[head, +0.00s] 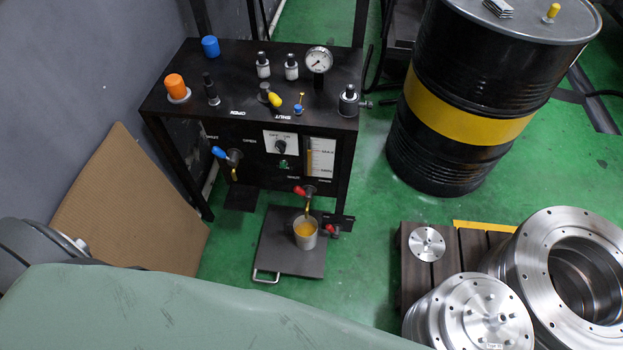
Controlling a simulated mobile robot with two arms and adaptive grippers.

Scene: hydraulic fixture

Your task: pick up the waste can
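A small pale metal can (305,238), which looks like the waste can, stands upright on a dark flat tray (280,262). Amber liquid shows inside its open top. It sits below a brass spout (308,207) with a red handle, at the lower front of the black hydraulic fixture (235,120). I cannot tell whether liquid is running from the spout. Neither of my grippers is in view, and nothing is holding the can.
A black drum (490,75) with a yellow band stands at the right. Large metal flanged parts (470,315) and a dark pallet (415,270) are at the lower right. Cardboard (130,205) leans at the left. A green mat-like surface (180,310) covers the bottom foreground.

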